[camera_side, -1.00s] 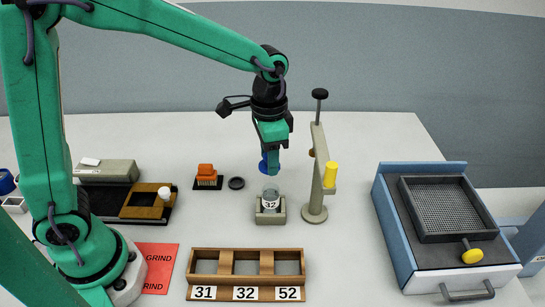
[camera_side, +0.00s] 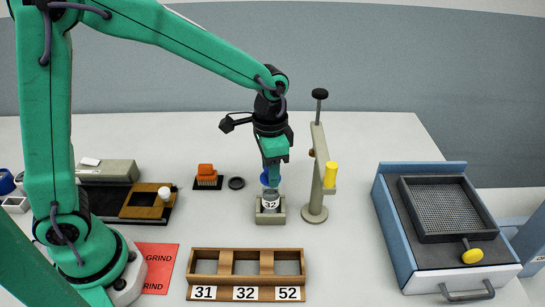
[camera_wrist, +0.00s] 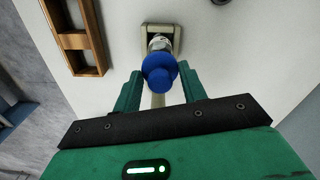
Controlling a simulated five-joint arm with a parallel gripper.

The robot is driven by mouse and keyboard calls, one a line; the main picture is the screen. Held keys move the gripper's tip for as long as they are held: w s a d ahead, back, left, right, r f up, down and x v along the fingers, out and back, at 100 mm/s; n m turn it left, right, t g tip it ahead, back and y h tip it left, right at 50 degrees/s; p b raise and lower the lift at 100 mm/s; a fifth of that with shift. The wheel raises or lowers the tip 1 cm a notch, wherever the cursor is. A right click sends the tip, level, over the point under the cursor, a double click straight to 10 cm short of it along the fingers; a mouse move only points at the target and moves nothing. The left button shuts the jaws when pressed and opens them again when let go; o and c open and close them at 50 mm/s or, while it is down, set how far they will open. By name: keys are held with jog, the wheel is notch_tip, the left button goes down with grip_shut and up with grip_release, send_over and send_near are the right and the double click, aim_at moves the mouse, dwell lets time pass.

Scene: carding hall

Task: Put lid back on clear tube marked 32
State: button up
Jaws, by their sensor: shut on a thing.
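The clear tube marked 32 (camera_side: 271,202) stands upright in a grey holder (camera_side: 262,217) in the side view. My gripper (camera_side: 271,172) is shut on a round blue lid (camera_side: 266,180) and holds it directly at the tube's top. Whether the lid touches the rim cannot be told. In the wrist view the blue lid (camera_wrist: 159,73) is between my two green fingers, and the tube (camera_wrist: 160,43) shows beyond it, partly hidden by the lid.
A grey stand with a yellow knob (camera_side: 330,175) rises close to the right of the holder. A wooden rack (camera_side: 246,253) labelled 31, 32 and 52 lies in front. A blue sieve box (camera_side: 395,225) is at right.

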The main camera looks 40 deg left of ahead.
jog(key=shift+f, duration=1.35)
jog(key=shift+f, duration=0.15)
dwell(1.3)
jog(key=o, duration=1.5)
jog(key=shift+r, duration=0.2)
jog(key=shift+r, duration=3.3)
jog(key=shift+c, duration=0.2)
